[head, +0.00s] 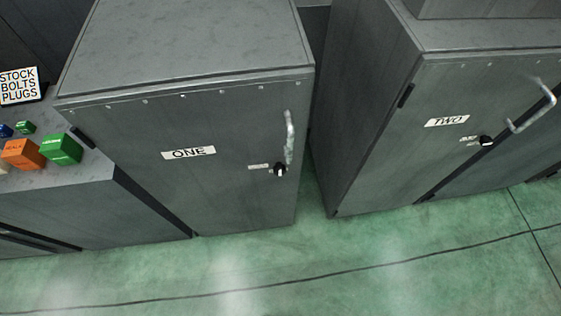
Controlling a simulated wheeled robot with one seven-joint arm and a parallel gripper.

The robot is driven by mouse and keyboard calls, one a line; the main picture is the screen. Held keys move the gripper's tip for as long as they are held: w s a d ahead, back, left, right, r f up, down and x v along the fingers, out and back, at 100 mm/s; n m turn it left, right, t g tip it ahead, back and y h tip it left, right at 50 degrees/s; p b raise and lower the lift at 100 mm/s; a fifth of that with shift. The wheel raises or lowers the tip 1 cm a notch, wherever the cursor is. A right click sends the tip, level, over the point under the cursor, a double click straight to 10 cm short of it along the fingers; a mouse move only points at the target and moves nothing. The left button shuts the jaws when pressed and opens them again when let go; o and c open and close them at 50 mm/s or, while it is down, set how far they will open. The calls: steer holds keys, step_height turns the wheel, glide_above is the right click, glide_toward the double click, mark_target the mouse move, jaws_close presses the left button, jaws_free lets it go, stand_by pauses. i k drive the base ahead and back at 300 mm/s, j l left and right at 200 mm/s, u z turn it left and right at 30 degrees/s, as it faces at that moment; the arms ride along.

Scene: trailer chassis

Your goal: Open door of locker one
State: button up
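Locker one is a grey metal cabinet, and its door (235,205) carries a white label (189,153) reading ONE. The door looks shut flush with the cabinet front. A pale vertical bar handle (289,137) sits near the door's right edge. Just below and left of the handle is a black knob (280,169) with a small pale plate beside it, too small to read. A dark hinge (82,137) shows at the door's left edge. My gripper is not in the head view.
Locker two (385,150) stands to the right across a narrow gap, with its own handle (532,106) and knob. A grey bench (75,190) at left holds coloured blocks and a sign (19,85). The green floor (300,265) in front is clear.

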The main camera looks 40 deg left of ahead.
mark_target(208, 150)
steer(key=u, duration=1.5)
